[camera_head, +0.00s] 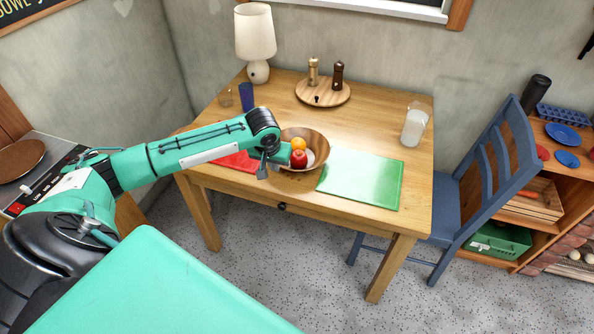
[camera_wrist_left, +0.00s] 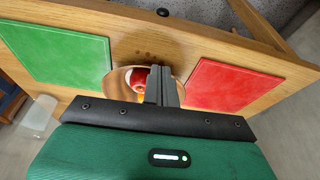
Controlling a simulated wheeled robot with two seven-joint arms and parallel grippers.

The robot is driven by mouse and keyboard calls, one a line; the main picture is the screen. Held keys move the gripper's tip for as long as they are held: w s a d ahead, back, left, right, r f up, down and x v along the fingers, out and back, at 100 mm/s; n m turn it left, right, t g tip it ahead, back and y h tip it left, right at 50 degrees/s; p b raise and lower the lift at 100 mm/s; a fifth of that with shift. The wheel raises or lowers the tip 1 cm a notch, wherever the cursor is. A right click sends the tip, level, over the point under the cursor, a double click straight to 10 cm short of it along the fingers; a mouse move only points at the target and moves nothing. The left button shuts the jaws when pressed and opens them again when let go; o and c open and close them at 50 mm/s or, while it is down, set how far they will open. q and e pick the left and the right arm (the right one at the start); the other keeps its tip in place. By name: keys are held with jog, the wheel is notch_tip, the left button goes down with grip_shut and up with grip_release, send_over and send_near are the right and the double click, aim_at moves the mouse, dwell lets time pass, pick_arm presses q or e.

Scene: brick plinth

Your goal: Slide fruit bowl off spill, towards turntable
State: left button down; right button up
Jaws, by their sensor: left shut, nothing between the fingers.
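The wooden fruit bowl (camera_head: 318,140) stands near the table's front edge between the red and green mats, holding an orange (camera_head: 298,144) and a red apple (camera_head: 299,159). My left gripper (camera_head: 262,172) is shut and empty at the bowl's front left side; I cannot tell if it touches. In the left wrist view the shut fingers (camera_wrist_left: 161,72) hide part of the bowl (camera_wrist_left: 119,82). Small brown spots, likely the spill (camera_wrist_left: 146,55), show on the wood beside the bowl. The round wooden turntable (camera_head: 312,98) is farther back, bearing two mills. My right gripper is not in view.
A green mat (camera_head: 365,180) lies right of the bowl and a red mat (camera_head: 236,164) left, partly behind my arm. A white jug (camera_head: 414,125) stands right. Wood between bowl and turntable is clear.

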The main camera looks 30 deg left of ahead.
pick_arm(q)
jog(key=p+x, duration=0.1)
jog(key=x, duration=0.8)
jog(key=shift+w+f, duration=0.1)
jog(key=shift+f, duration=0.2)
jog(key=shift+w+a+p, duration=0.2)
jog(key=shift+w+p, duration=0.1)
jog(key=shift+w, duration=0.25)
jog(key=shift+w+a+p, duration=0.2)
jog(key=shift+w+p, duration=0.05)
jog(key=shift+w, duration=0.3)
jog(key=shift+w+a, duration=0.1)
jog(key=shift+w, duration=0.2)
jog(key=shift+w+a+f, duration=0.1)
jog(key=shift+w+a, duration=0.05)
jog(key=shift+w, duration=0.35)
